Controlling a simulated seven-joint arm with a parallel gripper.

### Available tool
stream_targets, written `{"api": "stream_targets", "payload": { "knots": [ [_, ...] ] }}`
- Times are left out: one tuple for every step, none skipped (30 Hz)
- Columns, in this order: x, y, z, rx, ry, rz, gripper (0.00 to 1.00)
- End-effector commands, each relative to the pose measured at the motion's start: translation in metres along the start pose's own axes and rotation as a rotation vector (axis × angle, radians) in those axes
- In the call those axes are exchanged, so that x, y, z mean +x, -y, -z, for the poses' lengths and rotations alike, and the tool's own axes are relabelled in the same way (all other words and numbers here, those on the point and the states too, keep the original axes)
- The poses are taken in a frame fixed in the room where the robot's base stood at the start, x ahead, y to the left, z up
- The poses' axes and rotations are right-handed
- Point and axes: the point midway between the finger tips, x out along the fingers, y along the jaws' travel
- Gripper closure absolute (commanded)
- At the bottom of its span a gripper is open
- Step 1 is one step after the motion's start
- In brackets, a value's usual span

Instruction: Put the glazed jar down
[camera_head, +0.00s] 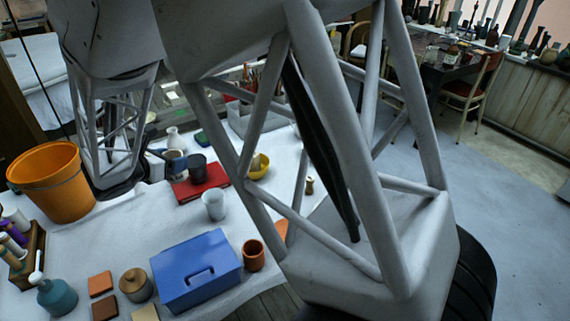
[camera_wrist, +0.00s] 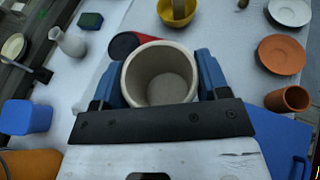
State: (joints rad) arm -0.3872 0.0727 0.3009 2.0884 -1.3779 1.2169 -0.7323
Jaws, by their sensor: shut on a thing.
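The glazed jar (camera_wrist: 162,72) is a cream, wide-mouthed pot. In the wrist view its open mouth faces the camera and its inside looks empty. My gripper (camera_wrist: 160,84) is shut on it, with one blue finger on each side of its wall.
A red book (camera_head: 202,182) with a dark cup (camera_head: 197,165) lies close by. The white tabletop (camera_head: 130,240) is bare between bucket and toolbox.

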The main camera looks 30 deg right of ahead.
Motion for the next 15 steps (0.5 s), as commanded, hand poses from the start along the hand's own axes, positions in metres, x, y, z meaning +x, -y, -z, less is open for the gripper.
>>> {"api": "stream_targets", "payload": {
  "knots": [
    [0.006, 0.003, 0.000, 0.015, -0.001, 0.035, 0.59],
    [0.010, 0.005, 0.000, 0.024, 0.000, 0.056, 0.59],
    [0.015, 0.008, 0.000, 0.037, -0.001, 0.087, 0.59],
    [0.019, 0.010, 0.001, 0.046, 0.000, 0.112, 0.59],
    [0.022, 0.012, 0.001, 0.056, -0.001, 0.138, 0.59],
    [0.028, 0.016, 0.002, 0.072, 0.000, 0.177, 0.59],
    [0.033, 0.019, 0.002, 0.086, -0.001, 0.210, 0.59],
    [0.037, 0.022, 0.003, 0.101, 0.000, 0.245, 0.59],
    [0.044, 0.027, 0.004, 0.121, -0.001, 0.296, 0.59],
    [0.049, 0.030, 0.004, 0.139, 0.000, 0.338, 0.59],
    [0.055, 0.034, 0.004, 0.157, 0.000, 0.383, 0.59],
    [0.061, 0.039, 0.006, 0.180, 0.000, 0.442, 0.59],
    [0.066, 0.043, 0.006, 0.200, 0.000, 0.485, 0.59],
    [0.070, 0.046, 0.007, 0.218, 0.000, 0.529, 0.59],
    [0.075, 0.050, 0.008, 0.241, 0.000, 0.586, 0.59]
  ]
}}
